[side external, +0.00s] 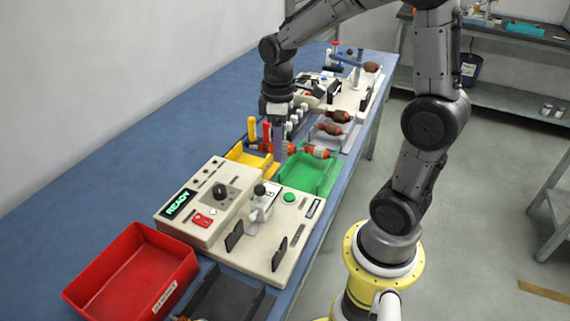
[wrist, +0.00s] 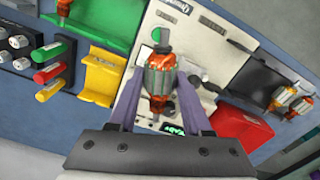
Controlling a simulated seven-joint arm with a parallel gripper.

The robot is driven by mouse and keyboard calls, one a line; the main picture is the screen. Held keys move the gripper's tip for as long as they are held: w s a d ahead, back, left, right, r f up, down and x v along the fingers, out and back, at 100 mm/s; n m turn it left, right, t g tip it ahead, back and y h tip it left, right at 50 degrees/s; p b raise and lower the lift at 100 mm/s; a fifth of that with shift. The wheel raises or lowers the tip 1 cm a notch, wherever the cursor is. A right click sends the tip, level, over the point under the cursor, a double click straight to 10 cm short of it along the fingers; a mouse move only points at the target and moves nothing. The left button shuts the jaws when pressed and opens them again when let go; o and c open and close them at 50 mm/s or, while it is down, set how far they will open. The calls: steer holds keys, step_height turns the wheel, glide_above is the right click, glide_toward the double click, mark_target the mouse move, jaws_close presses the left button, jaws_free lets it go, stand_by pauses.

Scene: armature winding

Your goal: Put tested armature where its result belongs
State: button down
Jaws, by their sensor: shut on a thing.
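My gripper (wrist: 158,110) is shut on an armature (wrist: 161,78) with orange windings and a grey laminated core, its shaft pointing up and down in the wrist view. In the side view my gripper (side external: 280,148) is above the bench, between the yellow tray (side external: 240,156) and the green tray (side external: 318,178). The armature there is partly hidden by the fingers. Another armature (side external: 318,152) shows at the green tray's far side. The tester (side external: 200,200) has a green READY display (side external: 178,204). A red bin (side external: 135,270) stands beyond it, toward the front left.
Upright coloured handles (side external: 266,132) stand behind the yellow tray. A grey tray (side external: 328,137) with brown armatures lies farther back. A dark rack (side external: 222,295) sits beside the red bin; several armatures (wrist: 295,102) lie by it. The blue bench (side external: 120,180) is clear at left.

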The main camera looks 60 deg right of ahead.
steer(key=s+d+f+m, duration=0.3)
steer(key=d+f+m, duration=0.15)
steer(key=d, duration=0.65)
steer(key=shift+n, duration=0.35)
steer(key=shift+d+f, duration=0.1)
steer(key=shift+f, duration=4.25)
steer(key=shift+f, duration=0.55)
steer(key=shift+c, duration=1.3)
jaws_free()
step_height(320, 180, up, 14)
